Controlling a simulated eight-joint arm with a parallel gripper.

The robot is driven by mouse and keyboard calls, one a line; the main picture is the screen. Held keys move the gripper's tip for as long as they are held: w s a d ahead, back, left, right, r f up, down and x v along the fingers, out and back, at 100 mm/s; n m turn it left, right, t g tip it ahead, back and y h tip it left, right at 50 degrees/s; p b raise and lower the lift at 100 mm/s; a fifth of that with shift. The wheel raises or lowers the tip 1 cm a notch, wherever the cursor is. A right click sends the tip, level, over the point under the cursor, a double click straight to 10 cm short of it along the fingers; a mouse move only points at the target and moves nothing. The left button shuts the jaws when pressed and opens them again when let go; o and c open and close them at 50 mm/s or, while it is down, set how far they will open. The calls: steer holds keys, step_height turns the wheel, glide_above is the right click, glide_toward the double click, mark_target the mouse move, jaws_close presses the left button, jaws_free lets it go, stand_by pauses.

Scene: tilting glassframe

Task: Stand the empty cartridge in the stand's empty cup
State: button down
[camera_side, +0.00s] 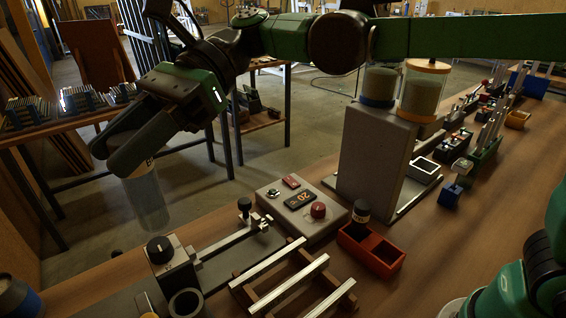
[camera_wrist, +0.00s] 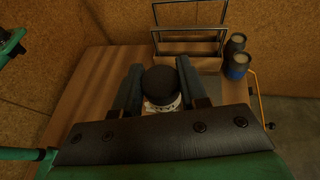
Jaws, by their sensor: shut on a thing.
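My gripper (camera_side: 115,155) is shut on a clear, bluish cylinder, the cartridge (camera_side: 148,203), which hangs slightly tilted below the fingers in the side view, at the left over the bench's far edge. It looks empty. In the wrist view my gripper (camera_wrist: 160,76) has one finger on each side of a dark round cap (camera_wrist: 161,82) with a pale printed band below it. A round open cup (camera_side: 186,303) shows at the bottom of the side view, by a fixture with a black knob (camera_side: 159,249). I cannot tell whether this cup belongs to the stand.
A dark, blue-banded cylinder (camera_side: 18,298) stands at the lower left. Metal rails (camera_side: 290,283), a grey control box (camera_side: 300,208) and a red two-well holder (camera_side: 384,254) lie to the right. A tall grey dispenser (camera_side: 372,155) rises behind. The wrist view shows a wire rack (camera_wrist: 190,42) and two dark containers (camera_wrist: 236,64).

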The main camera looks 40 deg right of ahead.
steer(key=shift+s+a+g, duration=0.2)
steer(key=shift+g, duration=0.1)
step_height(320, 180, down, 20)
steer(key=shift+r, duration=0.2)
stand_by(0.4)
steer(key=shift+f, duration=0.15)
steer(key=shift+c, duration=2.4)
jaws_free()
